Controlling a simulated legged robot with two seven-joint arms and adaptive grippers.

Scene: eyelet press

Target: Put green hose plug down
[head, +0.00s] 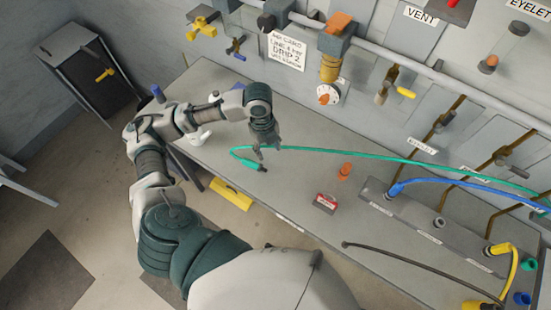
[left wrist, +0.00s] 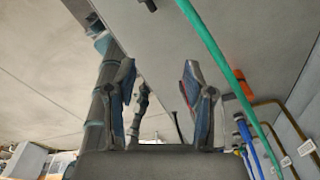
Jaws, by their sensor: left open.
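The green hose plug (head: 258,166) lies on the grey bench top, at the end of the green hose (head: 350,157). The hose runs from there in a long curve to the right. My left gripper (head: 265,150) hangs just above the bench beside the plug, fingers pointing down. In the left wrist view its two fingers (left wrist: 160,90) stand wide apart with nothing clasped between them. The green hose (left wrist: 225,65) passes to the right of the fingers there; I cannot make out the plug in that view. My right gripper is not seen.
A red box (head: 325,203) and an orange piece (head: 344,171) stand on the bench. Farther right are the grey socket block (head: 437,222) and the blue hose (head: 455,184). A dark hose (head: 400,258) lies along the front. Valves and pipes line the wall behind.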

